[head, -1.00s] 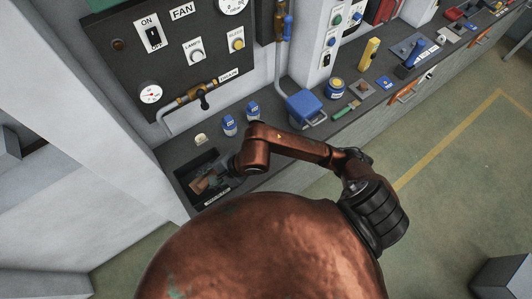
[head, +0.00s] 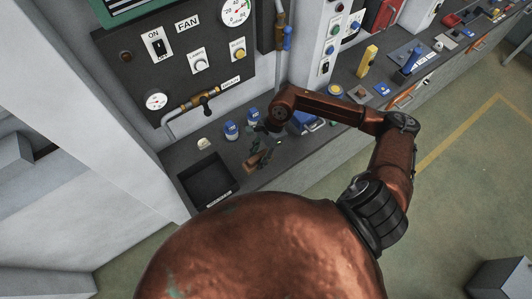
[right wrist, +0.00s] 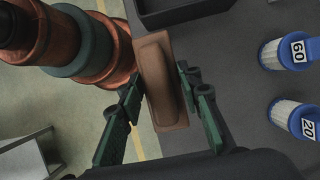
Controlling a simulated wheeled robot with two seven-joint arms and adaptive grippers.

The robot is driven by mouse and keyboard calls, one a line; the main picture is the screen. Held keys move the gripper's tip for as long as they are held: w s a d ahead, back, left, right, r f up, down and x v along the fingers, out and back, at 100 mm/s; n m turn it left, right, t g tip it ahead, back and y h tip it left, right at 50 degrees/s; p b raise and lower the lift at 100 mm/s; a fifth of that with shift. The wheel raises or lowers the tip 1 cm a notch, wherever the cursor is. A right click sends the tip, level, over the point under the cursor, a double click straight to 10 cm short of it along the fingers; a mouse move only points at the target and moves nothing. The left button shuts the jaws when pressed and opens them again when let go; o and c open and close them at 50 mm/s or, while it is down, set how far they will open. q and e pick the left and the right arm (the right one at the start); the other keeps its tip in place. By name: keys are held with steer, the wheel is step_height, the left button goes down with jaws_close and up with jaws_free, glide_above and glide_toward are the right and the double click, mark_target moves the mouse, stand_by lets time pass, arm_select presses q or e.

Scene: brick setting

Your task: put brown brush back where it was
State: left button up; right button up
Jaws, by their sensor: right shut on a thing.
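In the head view the brush (head: 253,161) is at the green fingers of the right gripper (head: 261,155), to the right of the black tray (head: 207,203). The tray looks empty and has a white label on its front edge. In the right wrist view the tray's corner (right wrist: 180,14) shows at the top. Whether the brush touches the bench is hard to tell. My left gripper is not in view.
Two blue-and-white containers (head: 231,130) marked with numbers stand behind the brush. A white knob-like thing (head: 204,144) is behind the tray. A blue container (head: 310,124) is partly hidden by my right arm. A valve pipe (head: 200,100) hangs on the panel behind.

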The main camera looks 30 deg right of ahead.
steer(key=w+d+f, duration=0.1)
steer(key=d+f, duration=0.1)
steer(key=w+d+f+p, duration=0.1)
steer(key=w+d+f, duration=0.2)
steer(key=f, duration=0.2)
steer(key=shift+w+d+p, duration=0.15)
steer(key=shift+d+p, duration=0.15)
steer(key=shift+d, duration=0.1)
step_height(320, 180, down, 2)
steer(key=shift+p, duration=0.65)
steer(key=shift+f, duration=0.5)
steer(key=o, duration=1)
steer(key=shift+b+v, duration=1.55)
steer(key=shift+v, duration=4.5)
